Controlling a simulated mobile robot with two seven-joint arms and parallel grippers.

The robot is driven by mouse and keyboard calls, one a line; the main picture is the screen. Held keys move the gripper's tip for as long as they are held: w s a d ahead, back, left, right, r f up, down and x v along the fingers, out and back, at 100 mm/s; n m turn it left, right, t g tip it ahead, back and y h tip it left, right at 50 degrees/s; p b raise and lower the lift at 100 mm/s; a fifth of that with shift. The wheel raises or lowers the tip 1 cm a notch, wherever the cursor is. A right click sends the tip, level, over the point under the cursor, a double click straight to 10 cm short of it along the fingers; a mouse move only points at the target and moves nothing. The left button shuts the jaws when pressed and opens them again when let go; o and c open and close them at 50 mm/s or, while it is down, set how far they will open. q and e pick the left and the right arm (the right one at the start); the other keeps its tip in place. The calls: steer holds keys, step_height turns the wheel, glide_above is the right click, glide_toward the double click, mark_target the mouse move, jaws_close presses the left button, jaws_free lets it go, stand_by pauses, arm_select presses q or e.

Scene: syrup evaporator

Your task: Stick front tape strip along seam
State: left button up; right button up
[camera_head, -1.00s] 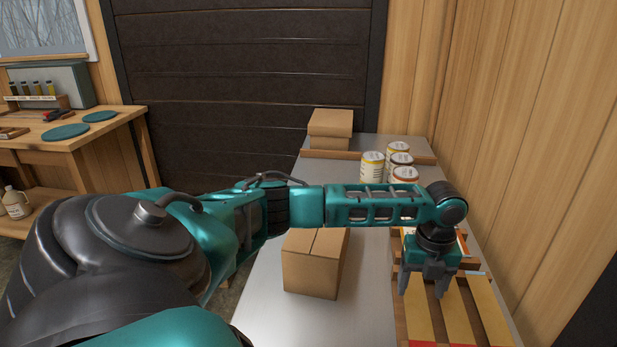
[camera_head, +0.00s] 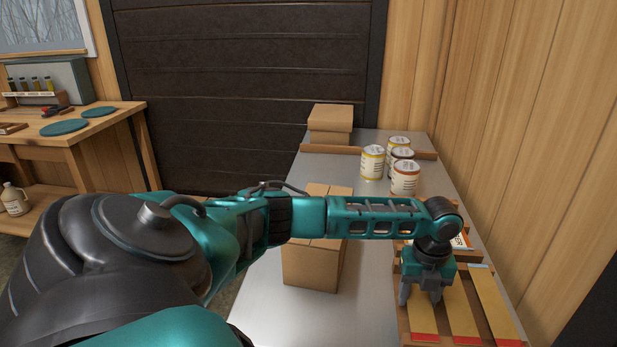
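A closed tan cardboard box (camera_head: 311,267) stands on the grey metal table. A seam runs across its top, but my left forearm hides part of it. Yellow tape strips with red ends lie on a slatted wooden rack at the right: a left strip (camera_head: 422,322), a middle one (camera_head: 461,310) and a right one (camera_head: 492,308). My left gripper (camera_head: 421,294) points down over the left strip. Its fingers are apart, one on each side of that strip; contact cannot be told. My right gripper is not in view.
Several labelled cans (camera_head: 405,178) stand behind my forearm, before a low wooden rail (camera_head: 330,149). More cardboard boxes (camera_head: 330,122) are stacked beyond it. A wooden wall (camera_head: 520,150) closes the right side. The table (camera_head: 262,310) is bare around the front box.

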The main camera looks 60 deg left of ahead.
arm_select(q)
steer(key=shift+c, duration=1.1)
steer(key=shift+r, duration=0.1)
step_height(320, 180, up, 3)
steer(key=p, duration=0.3)
steer(key=shift+p, duration=0.35)
steer(key=shift+r+b, duration=0.25)
steer(key=shift+b, duration=0.05)
steer(key=shift+r, duration=2.2)
